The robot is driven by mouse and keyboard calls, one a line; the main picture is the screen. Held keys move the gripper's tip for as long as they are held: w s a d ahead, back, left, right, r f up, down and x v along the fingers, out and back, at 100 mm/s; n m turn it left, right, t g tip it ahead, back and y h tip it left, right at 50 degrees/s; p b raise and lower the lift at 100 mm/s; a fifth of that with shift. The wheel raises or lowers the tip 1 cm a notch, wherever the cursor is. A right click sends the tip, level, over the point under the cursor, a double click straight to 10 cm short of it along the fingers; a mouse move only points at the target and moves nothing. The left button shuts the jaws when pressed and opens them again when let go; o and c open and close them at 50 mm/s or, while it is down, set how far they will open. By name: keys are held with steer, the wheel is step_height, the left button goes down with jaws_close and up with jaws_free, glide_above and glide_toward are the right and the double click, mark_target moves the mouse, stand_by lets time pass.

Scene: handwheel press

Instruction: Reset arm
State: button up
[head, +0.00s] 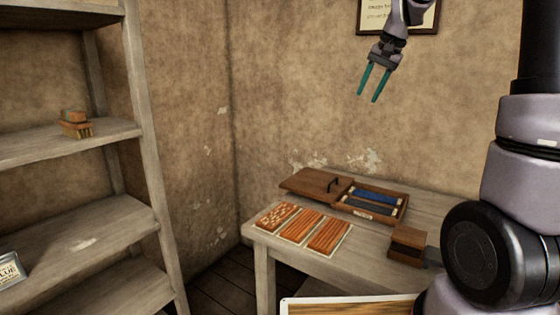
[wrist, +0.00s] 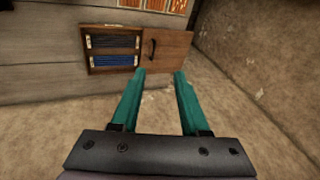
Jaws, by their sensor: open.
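My gripper (head: 374,83) hangs in the air above the table, high against the back wall in the head view. Its two teal fingers are apart with nothing between them. In the wrist view my gripper (wrist: 159,74) points toward the wooden box on the table, and its fingers are again spread and empty. My arm rises along the right side of the head view.
A wooden table (head: 292,262) holds an open box (head: 404,207) with blue and dark contents, its handled lid (head: 315,182), patterned panels (head: 328,236) and a small wooden block (head: 407,243). Grey shelves (head: 60,228) stand left. A framed notice (head: 372,18) hangs behind my gripper.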

steer(key=s+a+n+t, duration=0.1)
steer(key=s+t, duration=0.2)
steer(key=s, duration=2.4)
steer(key=shift+n+h, duration=0.3)
steer(key=shift+n, duration=0.1)
